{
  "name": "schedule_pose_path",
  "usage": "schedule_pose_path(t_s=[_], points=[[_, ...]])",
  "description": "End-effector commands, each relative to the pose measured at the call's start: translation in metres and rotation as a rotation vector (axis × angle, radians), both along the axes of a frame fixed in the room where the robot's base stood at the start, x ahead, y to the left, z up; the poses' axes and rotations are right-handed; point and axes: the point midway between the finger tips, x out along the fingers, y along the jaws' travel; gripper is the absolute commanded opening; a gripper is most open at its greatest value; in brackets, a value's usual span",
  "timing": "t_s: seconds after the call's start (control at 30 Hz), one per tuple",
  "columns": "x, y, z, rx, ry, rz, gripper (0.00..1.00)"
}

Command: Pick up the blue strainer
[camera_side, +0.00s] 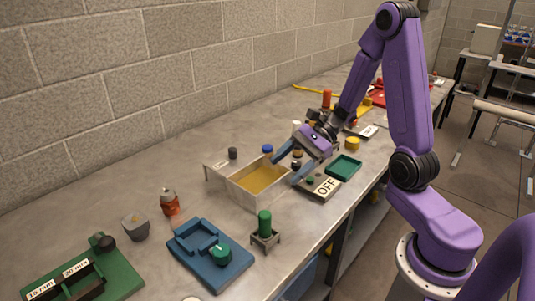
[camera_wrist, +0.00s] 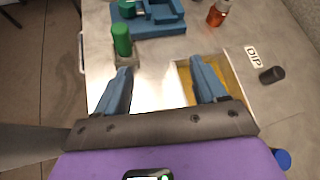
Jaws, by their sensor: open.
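A small blue-topped piece (camera_side: 267,149), which looks like the blue strainer, stands behind the far side of the light-walled bin in the side view. A blue round top also shows at the lower right edge of the wrist view (camera_wrist: 283,158), outside my fingers; I cannot tell strainer details. My gripper (camera_side: 287,170) is open with its blue fingers pointing down beside the right side of the bin.
The light-walled bin (camera_side: 235,194) with a yellow floor is close to my fingers. A green cylinder (camera_side: 265,222) stands in a small holder. A blue fixture (camera_side: 187,262), dark cylinder (camera_side: 233,153), OFF-labelled block (camera_side: 326,186) and green tray (camera_side: 344,167) stand around. The front-left bench has bare patches.

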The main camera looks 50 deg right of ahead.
Motion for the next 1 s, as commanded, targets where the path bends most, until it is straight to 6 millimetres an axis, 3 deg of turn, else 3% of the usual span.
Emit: schedule_pose_path(t_s=[0.1,0.3,0.5,0.6,0.8,1.0], points=[[0.021,-0.033,-0.005,0.066,0.034,-0.226,0.71],[0.044,-0.099,-0.015,0.176,0.07,-0.604,0.71],[0.045,-0.164,-0.026,0.271,0.084,-0.931,0.71],[0.042,-0.186,-0.031,0.299,0.086,-1.039,0.71],[0.04,-0.202,-0.035,0.323,0.085,-1.122,0.71],[0.067,-0.194,-0.047,0.324,0.088,-1.119,0.71]])
